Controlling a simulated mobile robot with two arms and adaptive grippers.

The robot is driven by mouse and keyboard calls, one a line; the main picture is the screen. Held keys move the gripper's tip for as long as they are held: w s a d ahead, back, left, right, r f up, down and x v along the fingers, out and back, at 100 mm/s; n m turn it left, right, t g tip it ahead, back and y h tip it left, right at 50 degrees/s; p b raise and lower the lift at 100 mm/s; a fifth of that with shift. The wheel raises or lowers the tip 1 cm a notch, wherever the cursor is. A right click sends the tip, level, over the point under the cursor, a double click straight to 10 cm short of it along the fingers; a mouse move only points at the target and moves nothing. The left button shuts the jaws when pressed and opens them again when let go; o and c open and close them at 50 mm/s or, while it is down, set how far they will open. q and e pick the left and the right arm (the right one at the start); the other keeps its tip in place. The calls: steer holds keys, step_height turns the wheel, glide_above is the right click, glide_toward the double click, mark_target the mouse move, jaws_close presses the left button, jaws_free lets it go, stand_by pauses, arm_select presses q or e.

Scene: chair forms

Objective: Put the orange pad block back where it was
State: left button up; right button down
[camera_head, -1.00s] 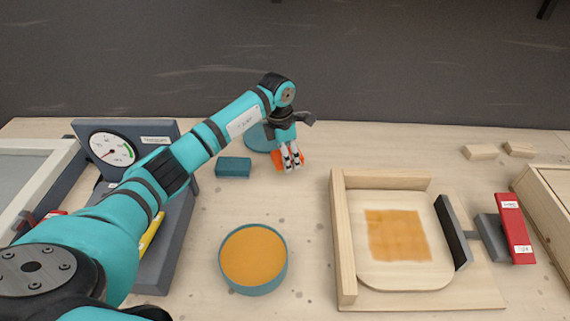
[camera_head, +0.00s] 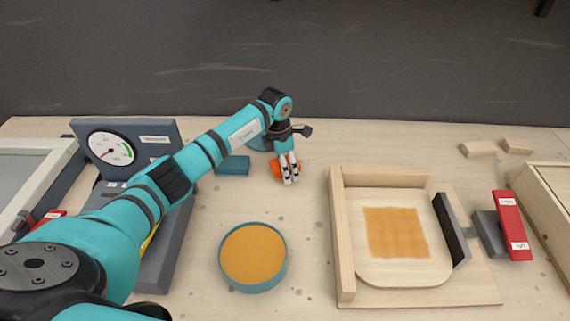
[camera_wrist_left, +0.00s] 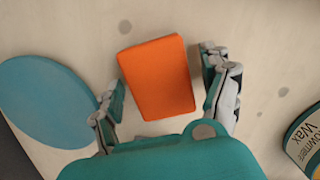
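The orange pad block (camera_head: 277,171) is a small orange rectangular block at the middle of the bench, partly hidden behind the fingers in the head view. In the left wrist view the orange block (camera_wrist_left: 157,78) shows its broad face, slightly turned. My left gripper (camera_head: 289,180) points down at the block. In the left wrist view the left gripper's fingers (camera_wrist_left: 166,98) are spread, one on each side of the block, with visible gaps. Whether the block rests fully on the bench is hard to tell. My right gripper is not in view.
A teal block (camera_head: 232,165) and a teal round piece (camera_head: 259,139) lie near my left wrist. A wax tin (camera_head: 253,256) stands in front. A wooden fixture (camera_head: 343,240) with an orange square is at right. A gauge stand (camera_head: 165,138) is at left.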

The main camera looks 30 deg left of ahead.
arm_select(q)
steer(key=shift+r, duration=0.3)
steer(key=shift+a+r, duration=0.1)
steer(key=shift+r, duration=0.25)
step_height(320, 180, up, 11)
steer(key=s+b, duration=0.1)
steer(key=shift+a, duration=0.4)
